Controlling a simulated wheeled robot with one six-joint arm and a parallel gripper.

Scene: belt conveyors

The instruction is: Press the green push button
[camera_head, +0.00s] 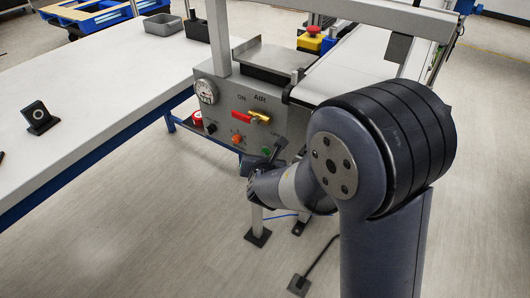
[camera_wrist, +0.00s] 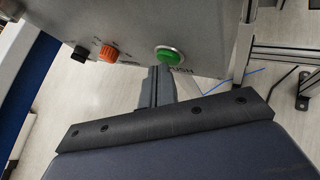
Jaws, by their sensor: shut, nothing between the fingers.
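The green push button (camera_wrist: 168,54) sits near the lower edge of a grey control panel (camera_wrist: 145,20), above a partly covered "PUSH" label. The button also shows in the head view (camera_head: 266,150), low on the panel. My gripper (camera_wrist: 163,70) is shut and empty, with its fingertips just below the button in the wrist view. In the head view my gripper (camera_head: 272,155) is beside the button at the panel's lower right. I cannot tell whether the fingertips touch the button.
An orange knob (camera_wrist: 107,51) and a black knob (camera_wrist: 79,54) are left of the button. Above them are a red-and-yellow air valve (camera_head: 251,117) and a gauge (camera_head: 205,91). A white table (camera_head: 90,90) stands left. A conveyor (camera_head: 350,60) runs behind the panel.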

